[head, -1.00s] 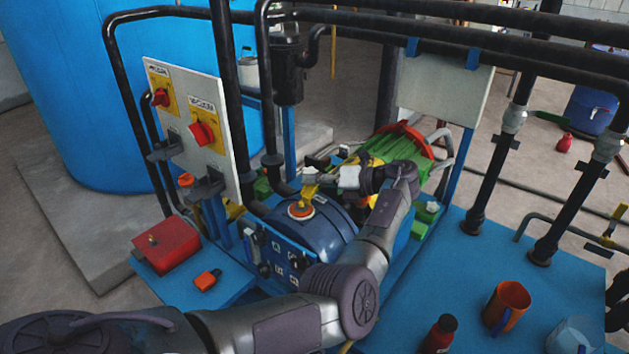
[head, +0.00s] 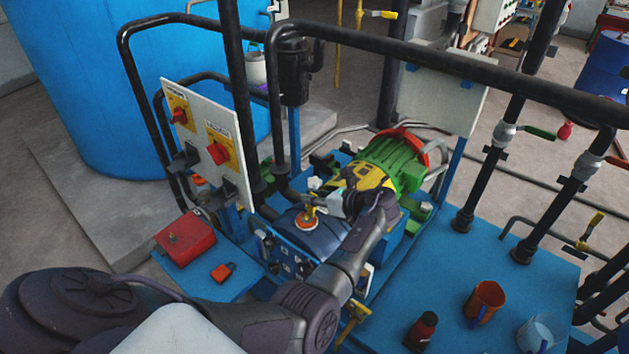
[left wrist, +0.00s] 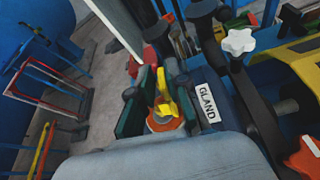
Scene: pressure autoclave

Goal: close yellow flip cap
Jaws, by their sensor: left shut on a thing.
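The yellow flip cap (head: 310,214) stands raised above an orange ring (head: 306,225) on top of the blue rounded housing. In the left wrist view the yellow cap (left wrist: 162,92) rises between the two dark finger pads, with the orange ring (left wrist: 166,124) below it. My left gripper (head: 314,207) is at the cap in the head view, coming from the right side. It is shut on the cap, and its fingers partly hide it. My right gripper is not in view.
A green motor (head: 393,163) sits behind my wrist. A panel with red knobs (head: 208,135) stands to the left. Black pipes (head: 450,62) cross above. A red box (head: 185,238) and several cups or bottles, including an orange mug (head: 486,300), stand on blue surfaces.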

